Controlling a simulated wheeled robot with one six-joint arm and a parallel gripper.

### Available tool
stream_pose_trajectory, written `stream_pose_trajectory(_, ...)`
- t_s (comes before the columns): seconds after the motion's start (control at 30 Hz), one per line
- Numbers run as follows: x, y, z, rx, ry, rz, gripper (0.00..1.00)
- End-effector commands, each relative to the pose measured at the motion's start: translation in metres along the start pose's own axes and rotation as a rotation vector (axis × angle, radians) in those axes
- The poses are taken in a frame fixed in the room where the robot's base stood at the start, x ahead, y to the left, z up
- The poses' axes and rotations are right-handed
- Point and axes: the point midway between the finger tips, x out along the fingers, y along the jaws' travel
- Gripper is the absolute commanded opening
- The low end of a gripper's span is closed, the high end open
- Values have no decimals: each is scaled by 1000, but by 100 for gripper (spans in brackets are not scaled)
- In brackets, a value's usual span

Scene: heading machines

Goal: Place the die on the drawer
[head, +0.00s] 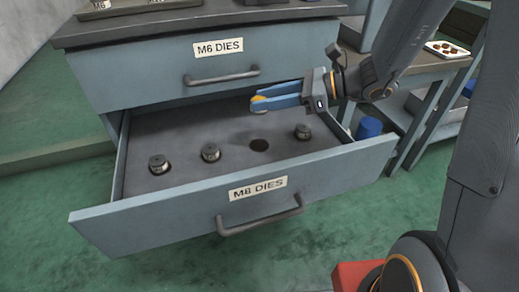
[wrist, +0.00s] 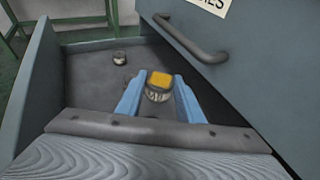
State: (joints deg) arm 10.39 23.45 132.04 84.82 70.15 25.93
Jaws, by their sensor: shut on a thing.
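My gripper (head: 274,97) is shut on a die with a yellow top (wrist: 160,81), held between its blue fingertips. In the head view only a yellowish bit of this die (head: 258,103) shows at the fingertips. It is above the back part of the open lower drawer (head: 330,166), labelled M8 DIES. On the drawer's floor stand a left die (head: 159,165), a middle die (head: 210,153) and a right die (head: 302,131). An empty round hole (head: 259,145) lies between the middle and right ones. The wrist view also shows the drawer floor (wrist: 88,82) and one standing die (wrist: 119,58).
The shut upper drawer (head: 140,78), labelled M6 DIES, is close behind my gripper; its handle (wrist: 195,40) shows in the wrist view. A side bench (head: 430,66) with a white tray (head: 447,49) stands at right. A blue container (head: 368,128) is beyond the drawer's right side.

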Motion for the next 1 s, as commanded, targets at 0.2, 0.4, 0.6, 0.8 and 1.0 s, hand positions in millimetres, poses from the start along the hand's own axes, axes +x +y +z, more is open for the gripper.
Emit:
stream_pose_trajectory(0.2, 11, 0, -30, 3, -1, 6, 0)
stream_pose_trajectory(0.4, 21, 0, -56, 1, -1, 6, 0)
stream_pose_trajectory(0.6, 25, 0, -68, 0, -1, 5, 0)
stream_pose_trajectory(0.8, 34, 0, -93, 1, -1, 5, 0)
stream_pose_trajectory(1.0, 35, 1, -95, -2, -1, 4, 0)
